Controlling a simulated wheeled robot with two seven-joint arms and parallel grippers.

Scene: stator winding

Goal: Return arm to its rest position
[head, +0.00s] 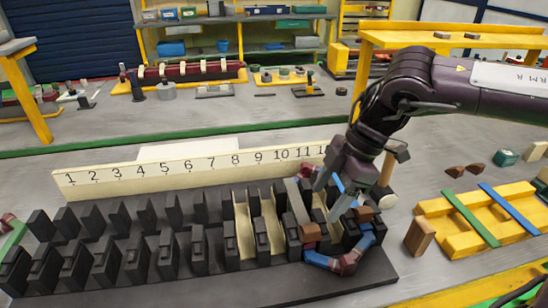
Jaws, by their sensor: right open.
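My right arm comes in from the upper right, and its dark gripper (343,192) points down over the right end of the stator. The gripper is open, and its fingertips are close to a coil (347,262) of blue, dark red and brown pieces. The coil sits at the right-end slots; the gripper partly hides it, and I cannot tell whether they touch. The black stator (300,282) has two rows of upright teeth, with cream liners (245,230) in several right-hand slots. My left gripper is not in view.
A cream numbered strip (190,168) stands behind the stator. A yellow rack (470,237) with green and blue bars is at right, with a brown block (419,236) beside it. A yellow stand (450,38) rises behind my right arm. Grey table is clear left of the strip.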

